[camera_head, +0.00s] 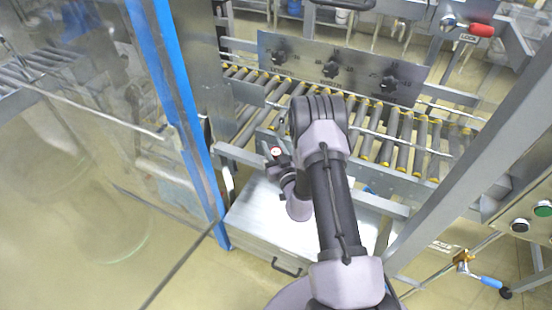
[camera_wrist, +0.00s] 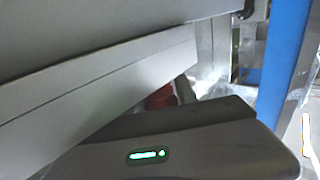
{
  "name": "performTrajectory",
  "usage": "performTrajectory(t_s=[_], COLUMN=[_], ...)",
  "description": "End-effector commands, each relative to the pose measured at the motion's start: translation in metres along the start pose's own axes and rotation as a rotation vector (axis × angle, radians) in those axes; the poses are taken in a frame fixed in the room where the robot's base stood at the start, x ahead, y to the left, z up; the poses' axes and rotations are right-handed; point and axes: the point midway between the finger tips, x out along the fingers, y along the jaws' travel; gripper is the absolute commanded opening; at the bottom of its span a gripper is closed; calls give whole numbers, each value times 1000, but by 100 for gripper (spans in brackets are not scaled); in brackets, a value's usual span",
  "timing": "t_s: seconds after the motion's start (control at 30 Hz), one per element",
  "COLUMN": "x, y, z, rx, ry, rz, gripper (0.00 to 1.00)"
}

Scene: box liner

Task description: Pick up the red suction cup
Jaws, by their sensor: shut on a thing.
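My gripper (camera_head: 277,158) is left of my arm's forearm, in front of the roller conveyor. A small red and white spot shows at its end in the head view. In the wrist view, my gripper's dark body with a green light fills the lower part. The red suction cup (camera_wrist: 161,98) shows there as a small red patch just past the gripper's edge, mostly hidden. My gripper is shut on it. The fingertips and their contact with the cup are not clearly visible.
The roller conveyor (camera_head: 400,135) runs behind my arm, with a metal plate (camera_head: 340,68) with black knobs along it. A blue post (camera_head: 180,110) and a clear panel (camera_head: 90,140) stand at left. A metal box (camera_head: 262,225) is below my gripper. A diagonal beam (camera_head: 470,150) is at right.

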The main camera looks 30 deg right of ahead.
Motion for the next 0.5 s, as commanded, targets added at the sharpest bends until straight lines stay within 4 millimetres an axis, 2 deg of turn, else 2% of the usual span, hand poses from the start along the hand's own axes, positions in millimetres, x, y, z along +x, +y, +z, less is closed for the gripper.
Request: performTrajectory(t_s=[0.07,0.33,0.5], x=[0,0,0], y=[0,0,0], z=[0,-2,-21], rx=[0,0,0], ry=[0,0,0], rz=[0,0,-1], gripper=[0,0,0])
